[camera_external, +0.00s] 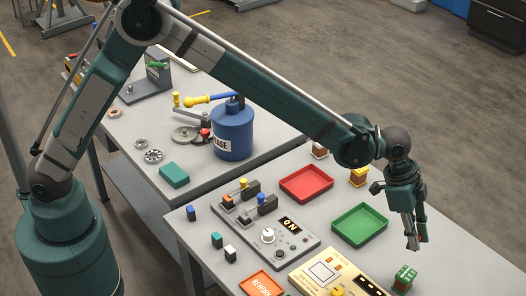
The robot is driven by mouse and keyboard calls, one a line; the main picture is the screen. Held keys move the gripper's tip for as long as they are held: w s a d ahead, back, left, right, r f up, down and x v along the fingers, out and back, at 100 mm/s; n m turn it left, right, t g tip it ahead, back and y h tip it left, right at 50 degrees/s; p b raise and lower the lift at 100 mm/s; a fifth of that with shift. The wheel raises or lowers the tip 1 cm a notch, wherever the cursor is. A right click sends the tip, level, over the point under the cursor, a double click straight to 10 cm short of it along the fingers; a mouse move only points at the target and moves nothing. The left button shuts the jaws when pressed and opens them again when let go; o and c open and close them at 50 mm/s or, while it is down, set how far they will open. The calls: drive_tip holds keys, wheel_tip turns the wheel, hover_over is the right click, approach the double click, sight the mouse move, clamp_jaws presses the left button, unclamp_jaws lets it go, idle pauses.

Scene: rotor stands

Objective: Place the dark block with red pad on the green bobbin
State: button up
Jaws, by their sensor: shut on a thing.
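My gripper (416,240) hangs downward at the right, fingers shut on a small dark block with a red pad (424,239). The fingers hide most of the block, and only a hint of red shows between the tips. The green bobbin (404,278) stands on the front table near the lower right, with a green top bearing pale marks and a brown body. My gripper is above and slightly right of it in the picture, apart from it.
Green tray (360,226) and red tray (306,184) lie left of my gripper. A tan panel (338,274) and a grey switch box (266,232) lie left. Small blocks (216,240) stand at the left edge.

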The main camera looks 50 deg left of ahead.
drive_tip(key=shift+d, duration=0.55)
drive_tip(key=shift+f, duration=0.15)
hover_over(417, 279)
drive_tip(key=a, duration=0.2)
drive_tip(key=shift+s+d+f, duration=0.1)
drive_tip(key=shift+s+f, duration=0.1)
drive_tip(key=shift+f, duration=1.35)
drive_tip(key=shift+s+d+f, duration=0.1)
drive_tip(key=shift+s+f, duration=0.05)
drive_tip(key=shift+f, duration=1.35)
drive_tip(key=shift+f+p, duration=0.3)
drive_tip(key=shift+f, duration=1.55)
drive_tip(key=shift+f, duration=0.2)
drive_tip(key=o, duration=0.9)
